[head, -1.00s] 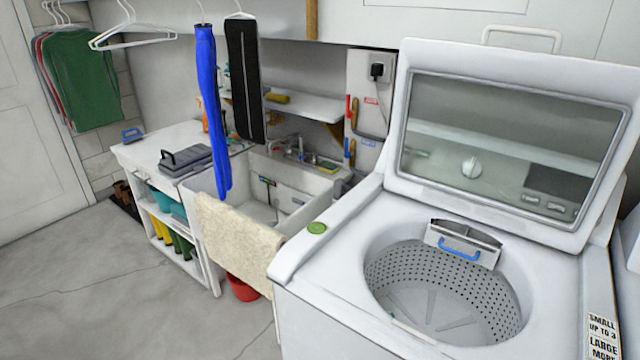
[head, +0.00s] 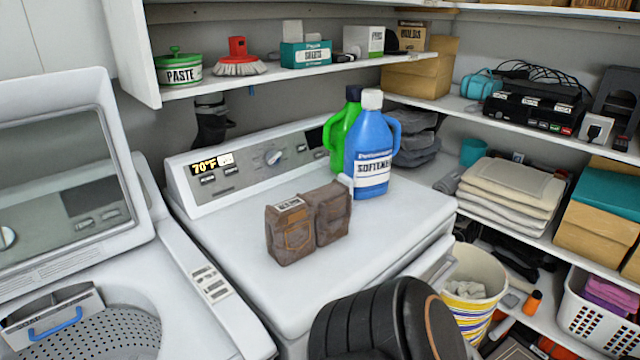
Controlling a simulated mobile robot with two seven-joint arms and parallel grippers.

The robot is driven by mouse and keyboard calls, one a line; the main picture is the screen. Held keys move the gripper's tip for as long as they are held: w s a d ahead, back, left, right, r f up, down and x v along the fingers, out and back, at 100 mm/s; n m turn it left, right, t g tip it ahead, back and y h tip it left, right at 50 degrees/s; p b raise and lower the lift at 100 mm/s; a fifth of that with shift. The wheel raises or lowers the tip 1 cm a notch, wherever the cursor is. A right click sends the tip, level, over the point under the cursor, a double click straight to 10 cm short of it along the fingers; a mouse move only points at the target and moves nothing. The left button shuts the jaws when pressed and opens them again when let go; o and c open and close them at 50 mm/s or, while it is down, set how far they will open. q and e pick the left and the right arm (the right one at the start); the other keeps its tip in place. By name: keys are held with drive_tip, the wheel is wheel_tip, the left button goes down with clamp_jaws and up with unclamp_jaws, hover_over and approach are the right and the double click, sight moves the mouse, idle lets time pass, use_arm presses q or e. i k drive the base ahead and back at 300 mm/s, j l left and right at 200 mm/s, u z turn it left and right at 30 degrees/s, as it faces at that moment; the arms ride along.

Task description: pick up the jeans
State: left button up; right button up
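A brown folded garment (head: 308,222) with stitched pockets and a small paper label sits on top of the closed white dryer (head: 385,235), left of the bottles. It looks like the jeans. It stands clear of the bottles' front, though its right edge is close to the blue one. A dark grey folded stack (head: 416,142) lies on the shelf behind the bottles; I cannot tell what cloth it is. A black, rounded part of my own arm shows at the bottom middle, in front of the dryer. Neither gripper is in view.
Blue softener bottle (head: 372,150) and green bottle (head: 342,142) stand at the dryer's back right. The open washer (head: 150,270) is at left. A shelf (head: 290,72) overhangs the dryer. A striped bin (head: 474,285) is at right. The dryer's front top is clear.

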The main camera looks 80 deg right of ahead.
sight(294, 227)
drive_tip(key=z, duration=2.35)
drive_tip(key=l+u, duration=0.2)
drive_tip(key=u, duration=1.25)
drive_tip(key=k+l+u, duration=0.1)
drive_tip(key=l+u, duration=0.25)
drive_tip(key=k+l+u, duration=0.1)
drive_tip(key=u, duration=0.25)
drive_tip(key=k+l+u, duration=0.1)
drive_tip(key=u, duration=0.2)
drive_tip(key=k+l+u, duration=0.5)
drive_tip(key=k, duration=0.25)
drive_tip(key=l, duration=0.1)
